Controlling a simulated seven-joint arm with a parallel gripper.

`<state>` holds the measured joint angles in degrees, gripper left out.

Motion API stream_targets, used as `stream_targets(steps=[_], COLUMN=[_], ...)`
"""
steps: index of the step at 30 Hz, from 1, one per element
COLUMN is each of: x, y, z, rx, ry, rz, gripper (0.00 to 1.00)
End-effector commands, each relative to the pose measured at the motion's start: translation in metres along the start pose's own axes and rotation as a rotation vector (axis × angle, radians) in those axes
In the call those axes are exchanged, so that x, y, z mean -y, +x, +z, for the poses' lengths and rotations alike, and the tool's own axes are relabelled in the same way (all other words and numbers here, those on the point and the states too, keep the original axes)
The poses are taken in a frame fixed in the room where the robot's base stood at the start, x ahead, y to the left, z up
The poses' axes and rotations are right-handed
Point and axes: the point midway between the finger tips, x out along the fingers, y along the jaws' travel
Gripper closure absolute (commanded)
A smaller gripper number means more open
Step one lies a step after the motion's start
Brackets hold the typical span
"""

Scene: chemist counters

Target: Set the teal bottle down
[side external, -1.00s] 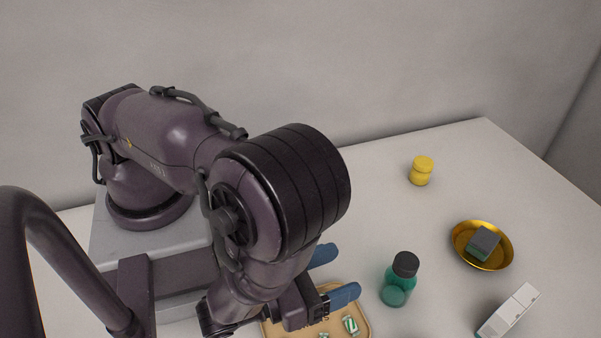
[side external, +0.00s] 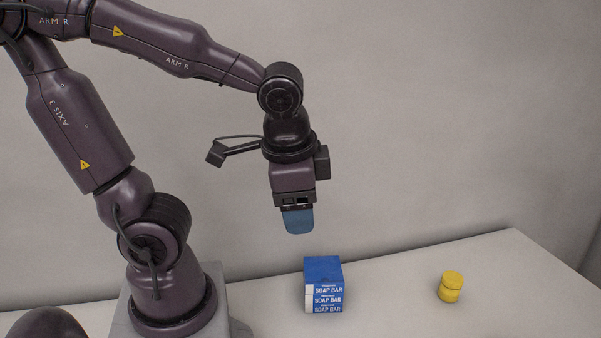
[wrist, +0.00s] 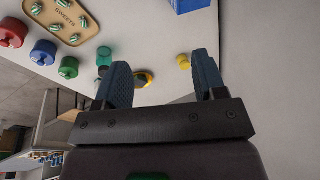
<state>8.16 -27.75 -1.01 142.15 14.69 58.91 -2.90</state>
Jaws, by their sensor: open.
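The teal bottle (wrist: 104,56) shows small in the wrist view, just left of my left finger, which may cover part of it. It appears to stand on the white counter, well away from my fingers. It is outside the side view. My gripper (side external: 298,224) points down in the side view, raised above the counter near a blue soap bar box (side external: 322,285). In the wrist view my gripper (wrist: 161,64) has its two blue fingers spread wide, with nothing held between them.
A yellow jar-like item (side external: 451,287) stands right of the soap box. The wrist view shows a sweets tray (wrist: 44,26), red (wrist: 12,33), blue (wrist: 43,52) and green (wrist: 68,67) items, and a gold dish (wrist: 144,78). Counter between soap box and yellow item is clear.

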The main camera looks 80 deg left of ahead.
Motion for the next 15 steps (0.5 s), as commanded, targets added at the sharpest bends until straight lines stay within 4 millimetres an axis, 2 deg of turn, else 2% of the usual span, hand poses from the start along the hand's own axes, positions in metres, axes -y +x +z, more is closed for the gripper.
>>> stream_targets(steps=[3, 6, 9, 15], x=[0.004, 0.005, 0.005, 0.005], y=[-0.025, -0.039, -0.045, -0.046], z=[-0.004, -0.007, -0.008, -0.009], rx=[-0.196, -0.295, -0.344, -0.351], ry=[-0.165, -0.240, -0.272, -0.278], rz=[0.094, 0.137, 0.157, 0.163], gripper=[0.36, 0.36, 0.36, 0.36])
